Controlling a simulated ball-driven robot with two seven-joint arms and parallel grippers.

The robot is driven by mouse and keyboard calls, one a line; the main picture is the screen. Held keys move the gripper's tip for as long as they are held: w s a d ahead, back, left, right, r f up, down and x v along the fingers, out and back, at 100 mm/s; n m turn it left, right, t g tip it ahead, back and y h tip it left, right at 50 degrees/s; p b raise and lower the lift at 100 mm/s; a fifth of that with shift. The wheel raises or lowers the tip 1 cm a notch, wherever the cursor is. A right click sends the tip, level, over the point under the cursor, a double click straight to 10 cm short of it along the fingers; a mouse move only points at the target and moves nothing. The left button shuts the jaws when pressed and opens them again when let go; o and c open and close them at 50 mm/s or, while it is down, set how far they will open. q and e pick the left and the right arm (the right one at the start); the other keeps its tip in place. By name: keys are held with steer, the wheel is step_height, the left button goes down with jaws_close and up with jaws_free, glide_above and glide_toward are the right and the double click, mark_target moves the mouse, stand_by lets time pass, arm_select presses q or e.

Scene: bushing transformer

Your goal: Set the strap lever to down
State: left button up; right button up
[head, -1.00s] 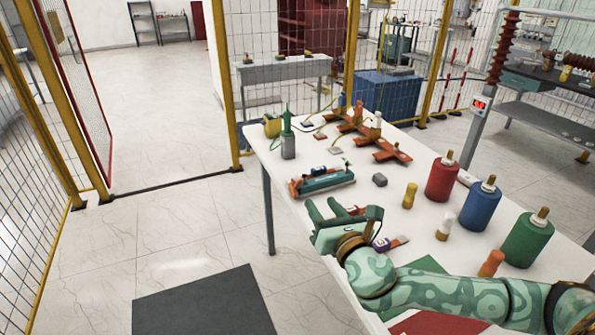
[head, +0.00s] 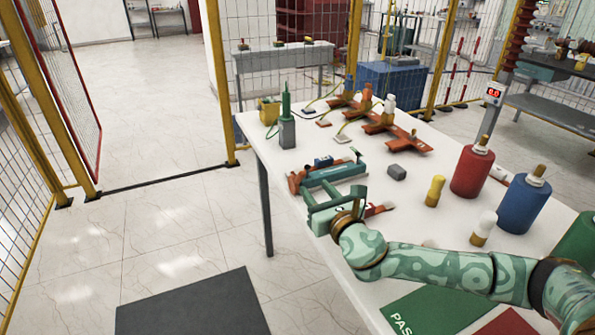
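My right gripper (head: 330,192), green-patterned like its arm, is over the left edge of the white table. Its two fingers look apart, pointing away from me, with nothing visible between them. Just beyond the fingertips lies a teal and orange device (head: 335,172) with a small dark blue part on top; I cannot tell whether they touch. A separate strap lever is not clearly identifiable, nor is its position. Behind stands a grey block with a green upright handle (head: 286,105). Orange cross-shaped bases (head: 398,138) with insulator-like posts stand farther back. My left gripper is not in view.
The white table (head: 415,185) also holds a small grey block (head: 396,172), a yellow cylinder (head: 435,191), a white-topped one (head: 484,228), and red (head: 472,172) and blue (head: 523,204) canisters. A green PASS mat (head: 435,300) lies in front.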

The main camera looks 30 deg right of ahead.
mark_target(301, 171)
steer(key=w+b, duration=0.1)
steer(key=w, duration=0.2)
steer(key=w+b, duration=0.1)
steer(key=w, duration=0.6)
steer(key=shift+w+d+f+b, duration=0.1)
steer(key=shift+w+d+b, duration=0.2)
steer(key=shift+w+b, duration=0.1)
jaws_close()
